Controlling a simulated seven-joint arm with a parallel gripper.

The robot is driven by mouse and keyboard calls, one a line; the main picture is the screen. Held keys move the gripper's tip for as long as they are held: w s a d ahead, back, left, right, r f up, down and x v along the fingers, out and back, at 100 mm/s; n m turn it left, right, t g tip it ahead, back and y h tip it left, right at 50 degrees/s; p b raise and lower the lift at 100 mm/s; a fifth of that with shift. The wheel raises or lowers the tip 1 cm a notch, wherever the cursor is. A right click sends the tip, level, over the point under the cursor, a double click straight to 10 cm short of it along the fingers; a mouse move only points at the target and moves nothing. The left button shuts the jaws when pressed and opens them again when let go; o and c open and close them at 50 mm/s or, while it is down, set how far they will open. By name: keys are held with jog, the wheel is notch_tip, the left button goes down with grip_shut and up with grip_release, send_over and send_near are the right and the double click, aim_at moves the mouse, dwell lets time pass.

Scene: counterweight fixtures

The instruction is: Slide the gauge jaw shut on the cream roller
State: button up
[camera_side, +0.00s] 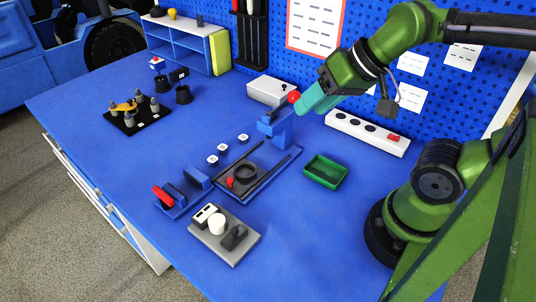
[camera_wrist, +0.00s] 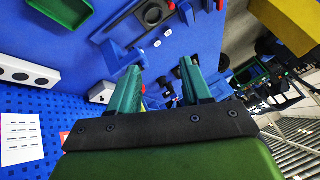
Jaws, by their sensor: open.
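The gauge (camera_side: 222,250) is a grey plate near the front of the blue table in the side view. A cream roller (camera_side: 217,224) stands upright on it, between a white-and-black block (camera_side: 204,214) and a dark jaw piece with a raised knob (camera_side: 234,237). Whether the jaw touches the roller is too small to tell. My gripper (camera_side: 304,105) is high at the back right, well away from the gauge, by a blue post with a red knob (camera_side: 294,97). In the wrist view its teal fingers (camera_wrist: 159,65) are apart with nothing between them. I cannot make out the gauge there.
A blue fixture with a dark ring (camera_side: 245,173) lies between gripper and gauge, its post (camera_side: 278,127) rising. A red-handled clamp (camera_side: 164,195) is left of the gauge. A green tray (camera_side: 325,171) and power strip (camera_side: 367,132) are to the right.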

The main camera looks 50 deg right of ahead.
aim_at(235, 230)
jog(key=a+n, duration=0.1)
jog(key=a, duration=0.1)
jog(key=a+f+n+g, duration=0.1)
jog(key=a, duration=0.1)
jog(key=a+f+n+g, duration=0.1)
jog(key=a, duration=0.1)
jog(key=shift+w+a+f+n+y, duration=0.1)
jog(key=shift+a+n+y, duration=0.2)
jog(key=shift+n, duration=0.1)
jog(key=s+a+f+n+g, duration=0.1)
jog(key=a+f+n+g, duration=0.1)
jog(key=a+n, duration=0.65)
jog(key=shift+n, duration=0.25)
jog(key=x, duration=1.6)
jog(key=shift+w+a+f, duration=0.1)
grip_shut()
